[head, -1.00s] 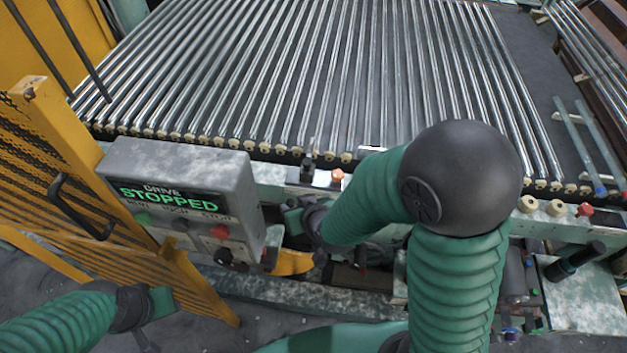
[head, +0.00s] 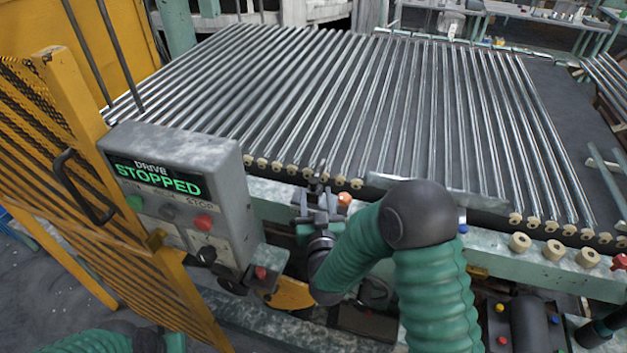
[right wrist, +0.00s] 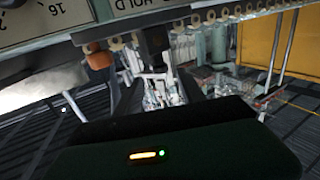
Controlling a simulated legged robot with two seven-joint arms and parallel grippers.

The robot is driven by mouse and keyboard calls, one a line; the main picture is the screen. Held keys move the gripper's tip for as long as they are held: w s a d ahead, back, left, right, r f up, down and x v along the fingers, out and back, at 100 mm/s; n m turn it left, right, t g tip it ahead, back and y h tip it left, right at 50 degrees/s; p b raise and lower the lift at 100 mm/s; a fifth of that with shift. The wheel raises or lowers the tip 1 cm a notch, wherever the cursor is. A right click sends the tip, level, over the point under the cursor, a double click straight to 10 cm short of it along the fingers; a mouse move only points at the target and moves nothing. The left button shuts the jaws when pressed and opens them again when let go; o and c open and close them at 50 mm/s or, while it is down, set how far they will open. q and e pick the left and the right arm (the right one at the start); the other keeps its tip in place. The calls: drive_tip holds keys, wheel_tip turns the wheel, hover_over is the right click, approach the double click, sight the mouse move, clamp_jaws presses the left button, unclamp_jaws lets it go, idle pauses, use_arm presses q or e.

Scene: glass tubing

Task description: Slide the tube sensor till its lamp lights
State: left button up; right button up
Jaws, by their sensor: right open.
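The tube sensor appears to be a small black block (head: 317,178) on the rail at the conveyor's near edge, beside an orange knob (head: 344,199). My right gripper (head: 318,207) is open just in front of it. In the right wrist view, the black block (right wrist: 155,45) stands in line with the gap between the dark fingers (right wrist: 158,88); I cannot tell whether they touch it. The orange knob (right wrist: 98,57) is left of it. I cannot make out a lit lamp on the block. My left gripper (head: 174,343) is cut off at the bottom edge, its fingers hidden.
Glass tubes (head: 330,90) lie in rows on the conveyor behind the rail. A grey control box (head: 190,160) reading DRIVE STOPPED stands left of my right arm, beside a yellow mesh guard (head: 60,130). A scale plate (right wrist: 45,22) with numbers shows in the right wrist view.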

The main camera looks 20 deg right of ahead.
sight(316, 184)
drive_tip(key=x, duration=0.5)
drive_tip(key=shift+w+d+f, duration=0.1)
drive_tip(key=shift+w+d, duration=0.1)
drive_tip(key=shift+d, duration=0.05)
drive_tip(key=shift+w+a, duration=0.15)
drive_tip(key=shift+w, duration=0.2)
drive_tip(key=shift+w+a, duration=0.1)
drive_tip(key=shift+a, duration=0.2)
drive_tip(key=shift+d, duration=0.35)
drive_tip(key=c, duration=0.9)
clamp_jaws()
drive_tip(key=shift+a, duration=0.25)
